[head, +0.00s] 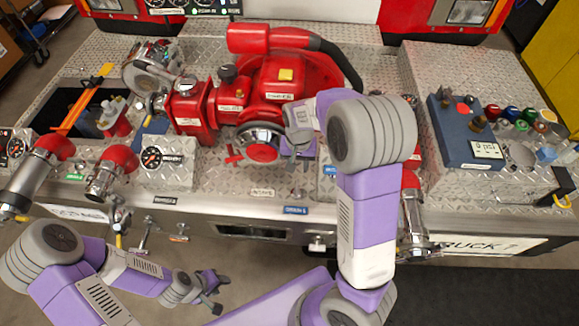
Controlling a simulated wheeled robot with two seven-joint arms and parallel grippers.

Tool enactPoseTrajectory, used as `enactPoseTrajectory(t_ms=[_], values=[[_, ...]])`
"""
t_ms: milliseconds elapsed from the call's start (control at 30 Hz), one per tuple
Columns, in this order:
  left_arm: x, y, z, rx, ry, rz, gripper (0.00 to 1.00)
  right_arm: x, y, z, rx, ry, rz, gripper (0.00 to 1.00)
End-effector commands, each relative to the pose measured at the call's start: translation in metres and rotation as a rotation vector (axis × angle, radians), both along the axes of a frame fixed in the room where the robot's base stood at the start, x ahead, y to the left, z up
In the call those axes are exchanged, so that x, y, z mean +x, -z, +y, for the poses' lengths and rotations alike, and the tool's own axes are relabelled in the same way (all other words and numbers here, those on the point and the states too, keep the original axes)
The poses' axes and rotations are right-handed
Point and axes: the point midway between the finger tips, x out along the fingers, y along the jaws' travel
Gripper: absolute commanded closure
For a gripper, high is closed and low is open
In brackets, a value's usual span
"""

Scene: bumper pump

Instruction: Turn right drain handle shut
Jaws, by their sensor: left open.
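A small metal valve fitting (318,243) sticks out of the bumper's front edge, right of centre; I cannot tell if it is the right drain handle or how it is turned. Other metal valve handles, one (147,235) among them, hang on the left part of the edge. My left gripper (217,291) is open and empty, low in front of the bumper, well left of that fitting. My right gripper (298,178) points down over the bumper deck beside the red pump, above and behind the fitting. Its fingers are small and partly merged with the background. My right arm hides part of the front edge.
A red pump (290,80) stands mid-deck. Red-capped metal pipes stand at the left (112,172) and right (413,215). The floor before the bumper is open at left.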

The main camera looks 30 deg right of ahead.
Motion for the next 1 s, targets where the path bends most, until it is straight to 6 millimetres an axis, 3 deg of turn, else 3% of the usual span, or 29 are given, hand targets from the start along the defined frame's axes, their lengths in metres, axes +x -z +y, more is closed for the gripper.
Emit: enactPoseTrajectory(t_ms=[67, 167, 700, 1000], values=[[0.0, -0.003, 0.0, 0.0, -0.001, 0.001, 0.57, 0.001, -0.015, -0.004, -0.005, 0.017, 0.001, 0.62], [-0.001, -0.001, 0.0, 0.0, -0.001, 0.001, 0.57, 0.0, -0.012, -0.006, -0.007, 0.027, 0.008, 0.62], [-0.001, 0.028, 0.0, 0.0, -0.001, 0.001, 0.57, -0.001, 0.098, -0.006, -0.006, 0.026, 0.012, 0.62], [-0.001, 0.037, 0.0, 0.0, -0.001, 0.001, 0.57, 0.0, 0.133, -0.006, -0.006, 0.025, 0.007, 0.62]])
